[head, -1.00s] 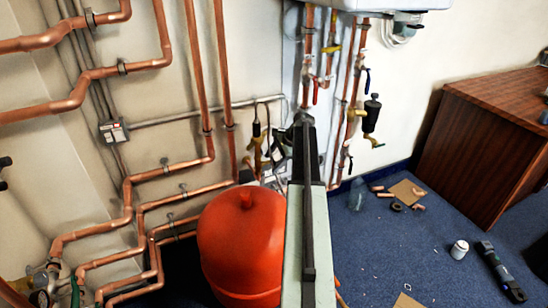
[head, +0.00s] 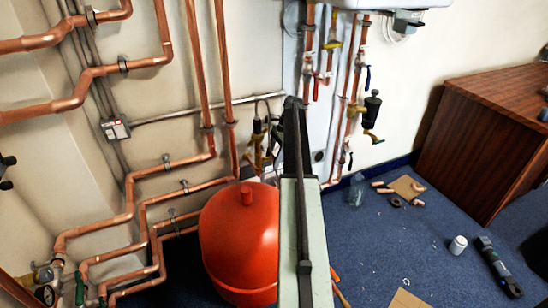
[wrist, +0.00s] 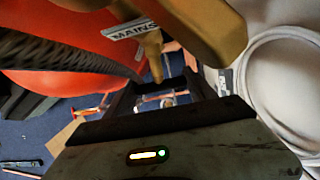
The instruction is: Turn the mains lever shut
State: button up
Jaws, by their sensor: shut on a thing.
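In the wrist view, a white tag reading "MAINS" (wrist: 130,30) hangs beside brass valve parts (wrist: 205,25). A narrow brass-yellow piece, which looks like the mains lever (wrist: 153,57), points down between the dark fingers of my gripper (wrist: 160,90). My gripper is shut on this lever near its lower end. The exact contact is dark and partly hidden. In the head view, my arm reaches up toward the wall and hides the fingertips. Brass valve parts (head: 259,143) show just left of it.
A red vessel (head: 238,235) stands close left of my arm and fills the wrist view's upper left (wrist: 60,50). A braided hose (wrist: 65,48) crosses there. Copper pipes (head: 150,170) line the wall. A wooden cabinet (head: 470,145) stands right. Loose fittings (head: 405,190) lie on the blue carpet.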

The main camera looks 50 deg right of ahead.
jog(key=shift+s, duration=0.2)
jog(key=o, duration=1.4)
jog(key=shift+c, duration=0.2)
jog(key=shift+w, duration=0.1)
jog(key=shift+r, duration=0.2)
jog(key=p+v, duration=0.7)
jog(key=shift+r, duration=0.15)
jog(key=shift+d, duration=0.1)
